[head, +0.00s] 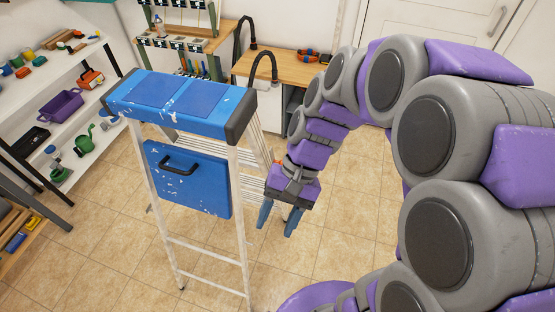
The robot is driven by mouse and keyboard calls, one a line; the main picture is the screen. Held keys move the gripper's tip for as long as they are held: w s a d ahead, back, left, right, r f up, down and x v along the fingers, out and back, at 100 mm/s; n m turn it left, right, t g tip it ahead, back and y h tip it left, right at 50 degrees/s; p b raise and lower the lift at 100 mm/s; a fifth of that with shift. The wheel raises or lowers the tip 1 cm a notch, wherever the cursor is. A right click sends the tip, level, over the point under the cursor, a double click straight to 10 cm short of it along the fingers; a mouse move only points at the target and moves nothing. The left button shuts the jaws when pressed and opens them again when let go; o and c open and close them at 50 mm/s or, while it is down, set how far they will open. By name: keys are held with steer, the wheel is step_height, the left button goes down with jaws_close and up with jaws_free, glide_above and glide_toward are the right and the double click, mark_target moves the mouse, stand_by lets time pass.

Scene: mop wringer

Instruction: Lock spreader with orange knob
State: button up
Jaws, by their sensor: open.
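A blue-topped stepladder (237,188) with paint-spotted pale rails stands upright on the tiled floor, left of centre. A small orange spot, seemingly the orange knob (277,162), shows at the ladder's right side, just above and left of my wrist. The spreader itself is hard to make out; my wrist and the ladder's rails cover part of that area. My gripper (277,227) points down to the right of the ladder's front rail, with its two blue-grey fingers apart and nothing between them. The fingertips are below the orange spot.
A blue panel (190,198) with a black handle hangs on the ladder's front. White shelves (100,55) with tools and planters stand at the left. A wooden counter (290,70) with a black tap is behind. Tiled floor (335,240) is clear at the lower right of the ladder.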

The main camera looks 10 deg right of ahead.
steer(key=w+d+f+m+t+y+p, duration=0.1)
steer(key=w+d+f+m+y+p, duration=0.3)
steer(key=w, duration=0.6)
steer(key=w+a+f+m+t+y+b, duration=0.1)
steer(key=w+f+m+y, duration=0.1)
steer(key=w+m+y, duration=0.6)
steer(key=w+d+f+m+t+p, duration=0.2)
steer(key=w+d+f+m+t, duration=0.3)
steer(key=w+d+f, duration=0.4)
steer(key=m+t+h, duration=0.1)
steer(key=m+t, duration=0.4)
steer(key=t, duration=0.1)
glide_toward(277, 162)
steer(key=x, duration=1)
steer(key=shift+w+d+f+b, duration=0.1)
steer(key=shift+w+f+b, duration=0.05)
steer(key=shift+f+b, duration=0.2)
steer(key=shift+c, duration=0.4)
jaws_close()
